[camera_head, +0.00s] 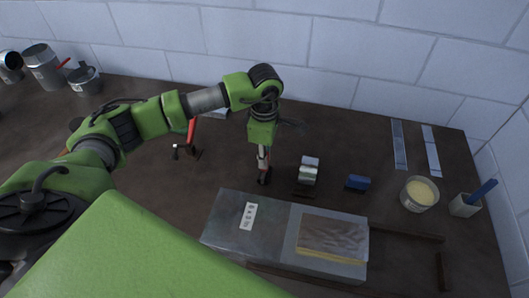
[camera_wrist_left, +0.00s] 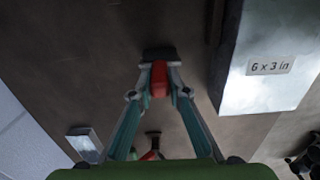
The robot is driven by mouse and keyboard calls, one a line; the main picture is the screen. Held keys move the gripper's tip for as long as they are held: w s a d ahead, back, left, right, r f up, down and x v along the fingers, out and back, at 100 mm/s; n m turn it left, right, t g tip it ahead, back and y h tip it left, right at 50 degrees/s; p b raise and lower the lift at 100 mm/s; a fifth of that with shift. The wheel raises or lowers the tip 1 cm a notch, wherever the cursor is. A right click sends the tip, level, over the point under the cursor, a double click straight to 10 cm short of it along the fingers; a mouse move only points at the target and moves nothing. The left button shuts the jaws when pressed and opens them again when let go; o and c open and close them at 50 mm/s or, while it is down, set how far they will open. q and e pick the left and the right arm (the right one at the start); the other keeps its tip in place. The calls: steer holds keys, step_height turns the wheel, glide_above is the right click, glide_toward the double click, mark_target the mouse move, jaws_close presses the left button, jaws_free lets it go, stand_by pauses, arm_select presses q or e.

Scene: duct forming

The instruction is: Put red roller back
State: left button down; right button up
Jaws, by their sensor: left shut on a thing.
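My left gripper (camera_head: 263,152) reaches down over the dark table, just behind the duct. In the left wrist view its two fingers (camera_wrist_left: 159,82) are closed on a red handle, which I take for the red roller (camera_wrist_left: 159,76). A dark block-like part (camera_wrist_left: 160,54) shows just beyond the handle; I cannot tell whether it is the roller's head or a rest. Another red-handled tool (camera_head: 191,130) stands by a small dark stand (camera_head: 187,152) left of the gripper. The fingers hide part of the held roller.
A grey metal duct (camera_head: 225,240) labelled 6 x 3 in lies in front of the gripper. Small metal (camera_head: 308,172) and blue (camera_head: 358,183) blocks, a cream-filled bowl (camera_head: 419,194) and a cup (camera_head: 465,205) stand to the right.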

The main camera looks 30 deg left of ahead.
arm_select(q)
steer(key=shift+f, duration=0.15)
steer(key=c, duration=1.9)
jaws_free()
